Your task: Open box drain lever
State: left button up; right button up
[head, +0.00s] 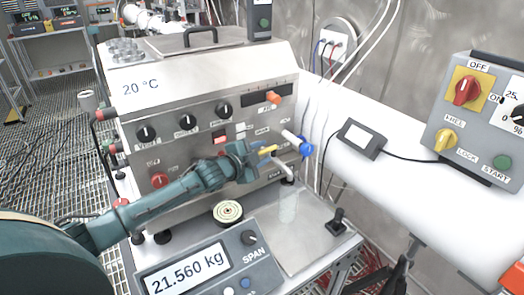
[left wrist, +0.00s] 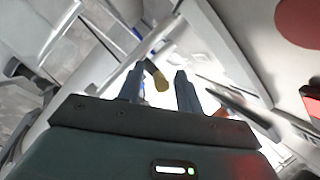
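The steel box (head: 205,80) marked 20 °C stands on the bench in the middle of the head view. A yellow-ended lever (head: 268,149) sticks out at the lower right of its front, near a blue fitting (head: 305,149) with a white handle. In the left wrist view the yellow lever end (left wrist: 161,82) shows between the finger lines. My left gripper (head: 256,156) is beside the lever at the box front. Its two fingers (left wrist: 158,88) stand apart with a gap; I cannot tell whether either touches the lever. My right gripper is not in view.
A scale display (head: 190,268) reading 21.560 kg stands in front of the box, with a round target disc (head: 228,212) behind it. A control panel (head: 475,125) and a white pipe (head: 400,175) are on the right. Knobs (head: 187,122) project from the box front.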

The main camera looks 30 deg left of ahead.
pick_arm(q)
jog(key=shift+w, duration=0.3)
grip_shut()
dwell(0.3)
